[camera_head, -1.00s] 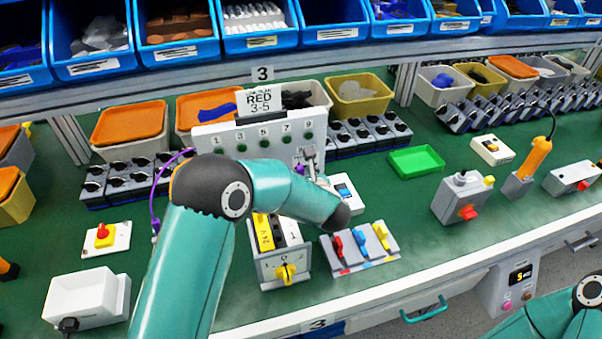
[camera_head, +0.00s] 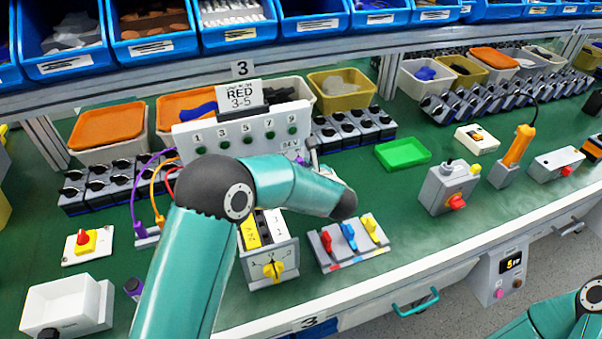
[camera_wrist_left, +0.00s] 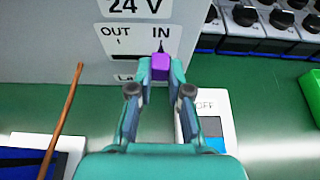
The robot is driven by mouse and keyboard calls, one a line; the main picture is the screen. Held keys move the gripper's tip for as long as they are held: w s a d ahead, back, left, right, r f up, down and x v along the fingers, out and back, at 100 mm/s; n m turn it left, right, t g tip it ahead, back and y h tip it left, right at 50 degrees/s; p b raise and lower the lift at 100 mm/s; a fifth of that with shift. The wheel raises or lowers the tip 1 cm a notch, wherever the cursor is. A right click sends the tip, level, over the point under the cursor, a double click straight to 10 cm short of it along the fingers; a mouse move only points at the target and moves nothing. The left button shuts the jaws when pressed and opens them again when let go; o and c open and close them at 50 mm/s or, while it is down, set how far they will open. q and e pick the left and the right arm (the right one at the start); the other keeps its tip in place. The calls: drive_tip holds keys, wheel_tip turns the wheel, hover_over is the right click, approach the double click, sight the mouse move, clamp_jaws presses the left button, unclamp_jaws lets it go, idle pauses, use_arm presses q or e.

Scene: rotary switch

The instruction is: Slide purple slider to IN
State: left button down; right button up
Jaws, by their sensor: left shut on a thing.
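The purple slider (camera_wrist_left: 160,60) is a small block low on the grey panel (camera_wrist_left: 60,40), directly below the IN label (camera_wrist_left: 160,32) and its tick. The OUT label (camera_wrist_left: 116,32) is to its left. My left gripper (camera_wrist_left: 160,76) is shut on the slider, with one finger on each side of it. In the head view the panel (camera_head: 210,140) stands behind my left arm, and only a grey part of the gripper shows by the panel's right end. My right gripper is out of the head view; only part of that arm shows at lower right.
A white switch marked OFF (camera_wrist_left: 208,125) lies close right of my left gripper. A yellow rotary knob unit (camera_head: 273,270) and a box with red, blue and yellow levers (camera_head: 355,255) stand in front.

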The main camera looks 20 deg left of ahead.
use_arm(q)
drive_tip(key=shift+w+d, duration=0.1)
drive_tip(key=shift+d, duration=0.1)
drive_tip(key=c, duration=1.1)
unclamp_jaws()
drive_tip(key=shift+w, duration=0.1)
drive_tip(key=v, duration=1.2)
drive_tip(key=shift+r, duration=0.1)
drive_tip(key=shift+a, duration=0.1)
